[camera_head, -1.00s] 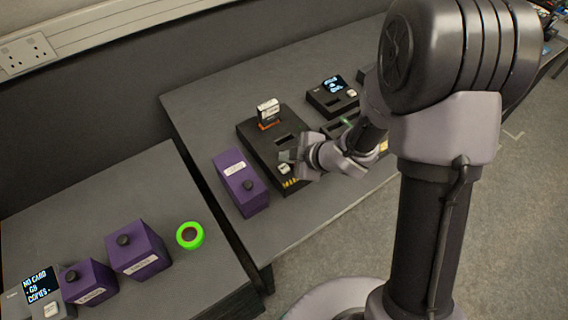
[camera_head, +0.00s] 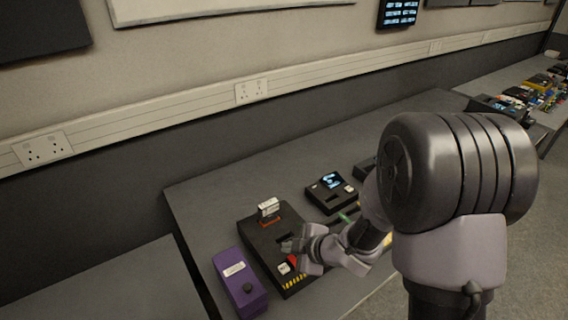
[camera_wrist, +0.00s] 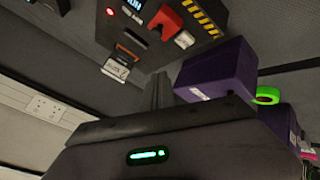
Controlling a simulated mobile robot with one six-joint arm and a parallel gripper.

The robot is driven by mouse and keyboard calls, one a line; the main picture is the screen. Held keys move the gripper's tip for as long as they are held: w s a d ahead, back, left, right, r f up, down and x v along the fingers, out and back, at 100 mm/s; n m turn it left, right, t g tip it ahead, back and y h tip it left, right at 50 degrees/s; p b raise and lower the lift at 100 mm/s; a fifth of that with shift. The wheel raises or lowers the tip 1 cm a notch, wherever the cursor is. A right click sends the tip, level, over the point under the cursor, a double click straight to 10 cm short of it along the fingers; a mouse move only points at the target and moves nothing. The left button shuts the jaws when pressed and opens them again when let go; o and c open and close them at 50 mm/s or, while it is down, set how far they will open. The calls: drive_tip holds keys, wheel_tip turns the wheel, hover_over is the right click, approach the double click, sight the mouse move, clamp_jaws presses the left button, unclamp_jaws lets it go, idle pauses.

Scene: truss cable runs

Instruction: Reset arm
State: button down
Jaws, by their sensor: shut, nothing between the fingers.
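My gripper (camera_head: 292,245) is over the black device (camera_head: 254,231) on the table in the head view, shut and empty. The device has a white card standing in a slot (camera_head: 269,207), a red part, a white button and yellow-black stripes. In the wrist view the black device (camera_wrist: 142,30) is at the top with its red part (camera_wrist: 167,22) and the card (camera_wrist: 117,65). The closed fingers (camera_wrist: 160,92) rise from the bottom middle. I cannot tell the exact gap between gripper and device.
A purple box (camera_head: 240,284) stands left of the device. A smaller black unit with a lit screen (camera_head: 331,192) is behind, to the right. A grey table (camera_head: 100,290) at lower left looks bare in its visible part. A wall with sockets (camera_head: 251,91) runs behind.

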drive_tip(key=s+d+r+m+t+h+b, duration=0.1)
drive_tip(key=s+d+r+m+h, duration=0.15)
drive_tip(key=d+r+m, duration=0.4)
drive_tip(key=s+d+r+m+t+h+b, duration=0.1)
drive_tip(key=d+r+m+h, duration=0.35)
drive_tip(key=d+r, duration=0.2)
drive_tip(key=s+a+r+m+g+y, duration=0.1)
drive_tip(key=s+a+r+m, duration=0.1)
drive_tip(key=s+m, duration=0.3)
drive_tip(key=s+a+r+m+g+y+b, duration=0.1)
drive_tip(key=s+m, duration=0.5)
drive_tip(key=s, duration=0.8)
drive_tip(key=shift+s+a+r+g+y, duration=0.25)
drive_tip(key=shift+a+r+g+y, duration=0.15)
drive_tip(key=shift+a+r, duration=0.45)
drive_tip(key=shift+d+r, duration=0.1)
drive_tip(key=shift+d, duration=0.05)
